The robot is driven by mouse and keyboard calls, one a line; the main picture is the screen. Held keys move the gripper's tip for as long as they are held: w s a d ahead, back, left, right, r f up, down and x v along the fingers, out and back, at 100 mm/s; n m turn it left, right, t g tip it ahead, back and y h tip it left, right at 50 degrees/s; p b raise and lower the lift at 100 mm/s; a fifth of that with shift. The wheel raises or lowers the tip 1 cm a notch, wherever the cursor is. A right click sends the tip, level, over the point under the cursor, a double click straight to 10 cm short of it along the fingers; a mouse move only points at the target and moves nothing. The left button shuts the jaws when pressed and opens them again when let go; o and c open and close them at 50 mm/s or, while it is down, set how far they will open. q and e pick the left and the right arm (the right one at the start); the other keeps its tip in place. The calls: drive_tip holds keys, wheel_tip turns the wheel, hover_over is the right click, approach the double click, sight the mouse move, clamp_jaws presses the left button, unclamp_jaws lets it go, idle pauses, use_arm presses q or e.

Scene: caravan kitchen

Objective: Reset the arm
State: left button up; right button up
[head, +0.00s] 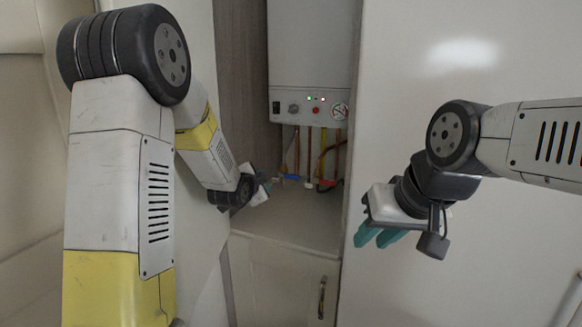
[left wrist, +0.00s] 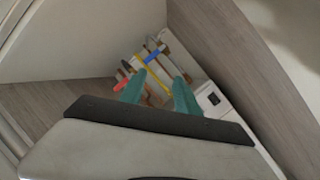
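My left arm comes in from the left in the head view, and its gripper (head: 264,186) is at the opening of the boiler cupboard. In the left wrist view the two teal fingers of the left gripper (left wrist: 158,92) stand apart with nothing between them, and the pipes show beyond. My right gripper (head: 378,236) hangs in front of the white panel at the right, its teal fingers pointing down and left. Its fingers show side by side at an angle, so the gap between them is hard to judge. I see nothing held in it.
A white boiler (head: 310,62) with knobs and small lights hangs in the cupboard. Coloured pipes and valves (head: 309,155) run below it, also visible in the left wrist view (left wrist: 152,62). A lower cabinet door with a handle (head: 322,297) is underneath. A white panel (head: 470,240) stands at the right.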

use_arm(q)
drive_tip(key=s+a+r+n+g, duration=0.2)
drive_tip(key=s+r+n, duration=0.1)
drive_tip(key=s, duration=0.4)
drive_tip(key=s+a+r+n+g, duration=0.1)
drive_tip(key=s+a+r+n, duration=0.25)
drive_tip(key=s, duration=0.35)
drive_tip(key=s+n+g, duration=0.4)
drive_tip(key=s+n, duration=0.2)
drive_tip(key=s, duration=1.7)
drive_tip(key=shift+f+g+y, duration=0.3)
drive_tip(key=shift+g+y, duration=0.1)
drive_tip(key=shift+n, duration=0.25)
